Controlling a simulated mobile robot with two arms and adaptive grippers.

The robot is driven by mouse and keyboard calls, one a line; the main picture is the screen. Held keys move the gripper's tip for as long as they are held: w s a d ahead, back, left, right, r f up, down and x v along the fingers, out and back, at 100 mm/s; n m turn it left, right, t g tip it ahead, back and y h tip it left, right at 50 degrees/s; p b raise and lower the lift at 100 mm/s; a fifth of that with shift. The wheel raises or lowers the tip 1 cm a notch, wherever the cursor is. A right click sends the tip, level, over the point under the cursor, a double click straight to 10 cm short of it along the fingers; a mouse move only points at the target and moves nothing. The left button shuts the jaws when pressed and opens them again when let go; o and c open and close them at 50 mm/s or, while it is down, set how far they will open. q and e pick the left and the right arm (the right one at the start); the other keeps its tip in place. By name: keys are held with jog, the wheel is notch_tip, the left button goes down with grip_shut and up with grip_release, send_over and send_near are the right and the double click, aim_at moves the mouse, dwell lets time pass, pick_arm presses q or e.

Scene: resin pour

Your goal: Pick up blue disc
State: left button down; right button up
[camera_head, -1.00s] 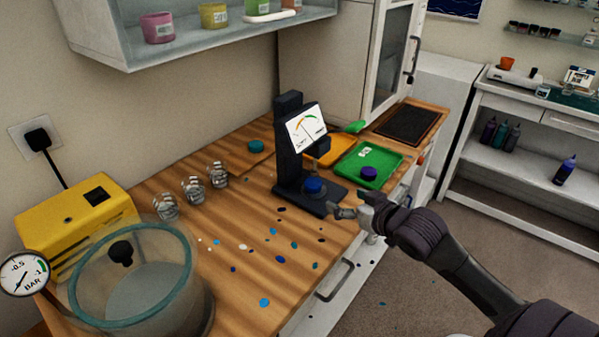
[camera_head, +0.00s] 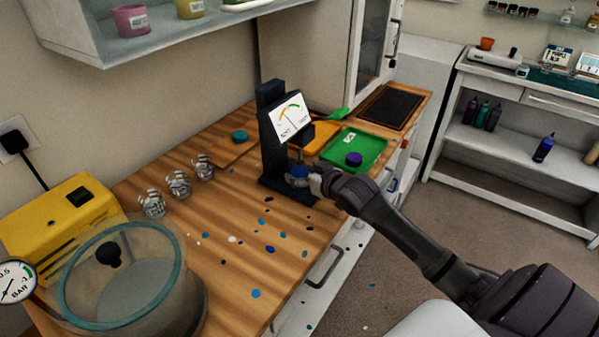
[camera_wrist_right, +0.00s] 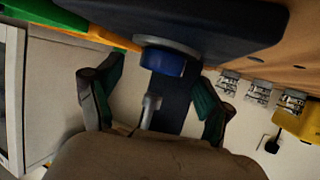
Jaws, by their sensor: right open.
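The blue disc (camera_head: 299,171) sits on the base of the black gauge stand (camera_head: 270,135). In the right wrist view the blue disc (camera_wrist_right: 163,63) shows against a grey round plate, ahead of the fingers. My right gripper (camera_head: 307,178) is at the disc's near right side and partly covers it in the head view. In the right wrist view my right gripper (camera_wrist_right: 160,78) is open, with one finger on each side of the disc's line. I cannot tell whether the fingers touch it. My left gripper is not in view.
A green tray (camera_head: 375,147) with a purple disc (camera_head: 354,159) lies behind the gripper. A teal disc (camera_head: 240,136) lies left of the stand. Several clear cups (camera_head: 178,184) and a glass vacuum chamber (camera_head: 130,275) stand at left. Coloured spots dot the worktop in front.

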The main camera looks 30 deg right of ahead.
jog(key=x, duration=0.2)
jog(key=shift+w+f, duration=0.15)
jog(key=shift+w, duration=0.2)
jog(key=shift+s, duration=0.1)
jog(key=shift+c, duration=1)
jog(key=c, duration=1.1)
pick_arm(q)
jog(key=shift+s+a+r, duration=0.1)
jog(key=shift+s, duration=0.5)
pick_arm(e)
jog(key=shift+o, duration=0.2)
